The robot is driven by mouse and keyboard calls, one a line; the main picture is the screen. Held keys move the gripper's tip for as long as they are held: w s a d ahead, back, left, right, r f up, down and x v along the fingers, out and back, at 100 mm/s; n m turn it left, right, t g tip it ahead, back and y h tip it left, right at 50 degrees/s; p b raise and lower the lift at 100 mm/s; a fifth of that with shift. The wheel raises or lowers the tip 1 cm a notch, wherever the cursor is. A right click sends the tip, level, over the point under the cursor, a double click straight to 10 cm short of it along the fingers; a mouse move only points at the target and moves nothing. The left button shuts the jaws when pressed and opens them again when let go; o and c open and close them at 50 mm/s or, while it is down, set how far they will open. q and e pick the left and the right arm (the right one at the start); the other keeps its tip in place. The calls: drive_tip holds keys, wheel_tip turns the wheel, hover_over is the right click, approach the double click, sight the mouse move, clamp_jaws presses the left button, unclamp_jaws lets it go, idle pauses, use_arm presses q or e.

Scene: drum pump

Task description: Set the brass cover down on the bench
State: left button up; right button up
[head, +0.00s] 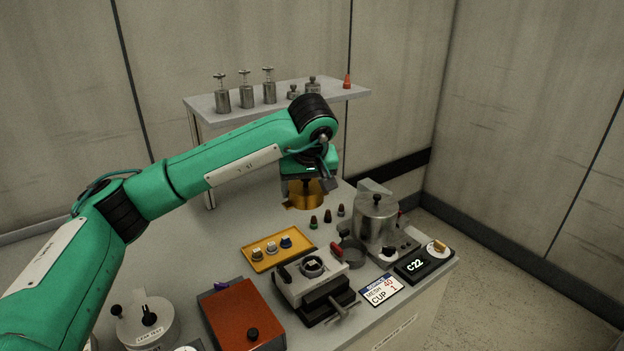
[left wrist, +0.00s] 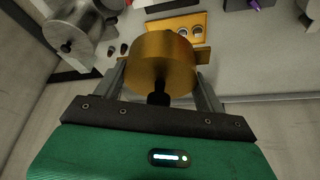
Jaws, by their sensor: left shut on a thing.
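The brass cover (head: 307,196) is a short gold cylinder with a dark knob, seen under my left gripper (head: 306,181) toward the back of the bench (head: 231,227). In the left wrist view the brass cover (left wrist: 164,62) sits between the two fingers of my left gripper (left wrist: 162,92), its dark knob pointing toward the palm. The gripper is shut on it. Whether the cover's underside touches the bench cannot be told. My right gripper is not in view.
Small dark-topped vials (head: 313,222) stand just in front of the cover. A yellow tray (head: 262,262) with several small caps, a vise-like fixture (head: 312,284) and a steel pot (head: 376,220) lie nearer. A raised shelf (head: 310,98) with metal cylinders stands behind. Bench left of the cover looks clear.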

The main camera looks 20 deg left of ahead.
use_arm(q)
drive_tip(key=a+f, duration=0.8)
drive_tip(key=a+f+p, duration=0.1)
drive_tip(key=a+f, duration=0.3)
drive_tip(key=shift+w+a+f, duration=0.2)
drive_tip(key=shift+w+f, duration=0.2)
drive_tip(key=shift+s+a+f+b, duration=0.15)
drive_tip(key=shift+s+a+f, duration=0.6)
drive_tip(key=shift+a+f, duration=1.5)
drive_tip(key=shift+s+a+f+b, duration=0.15)
drive_tip(key=shift+s+a+f, duration=0.6)
drive_tip(key=shift+a+f, duration=1.5)
drive_tip(key=shift+s+a+f+b, duration=0.15)
drive_tip(key=shift+s+a+f, duration=0.6)
drive_tip(key=shift+a+f, duration=1.5)
drive_tip(key=shift+a+r, duration=0.65)
drive_tip(key=shift+r, duration=0.1)
drive_tip(key=shift+f+b, duration=0.15)
drive_tip(key=shift+b, duration=0.2)
drive_tip(key=shift+f+b, duration=0.45)
drive_tip(key=shift+f, duration=0.05)
drive_tip(key=shift+f+b, duration=0.75)
drive_tip(key=shift+f, duration=0.1)
drive_tip(key=shift+f+b, duration=0.55)
drive_tip(key=shift+b, duration=0.2)
